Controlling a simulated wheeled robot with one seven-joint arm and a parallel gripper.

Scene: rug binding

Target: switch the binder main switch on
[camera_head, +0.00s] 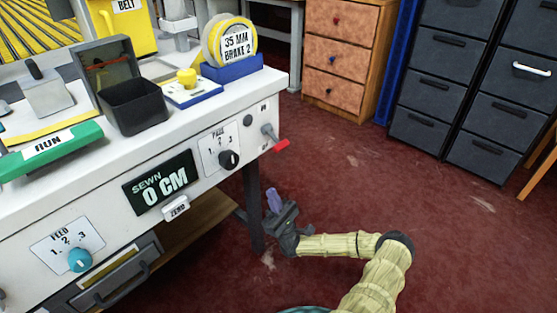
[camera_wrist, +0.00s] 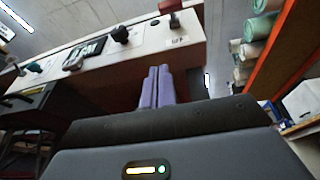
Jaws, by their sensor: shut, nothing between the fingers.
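The binder main switch appears to be the grey lever with a red tip (camera_head: 280,145) at the right end of the white machine's front panel. The lever slants down to the right, beside a small lower label that is hard to read in the head view. In the wrist view the red-tipped lever (camera_wrist: 171,6) is at the top edge, just above a label that seems to read OFF. My gripper (camera_head: 273,195) is below the lever, in front of the machine's dark leg, apart from it. Its purple fingers (camera_wrist: 158,70) are together and empty, pointing toward the panel.
On the panel, left of the lever, are a black pace knob (camera_head: 229,159), the SEWN 0 CM display (camera_head: 160,182) and a blue feed knob (camera_head: 80,260). A green RUN bar (camera_head: 50,150) lies on top. Open red floor (camera_head: 340,150) lies to the right, with drawers behind.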

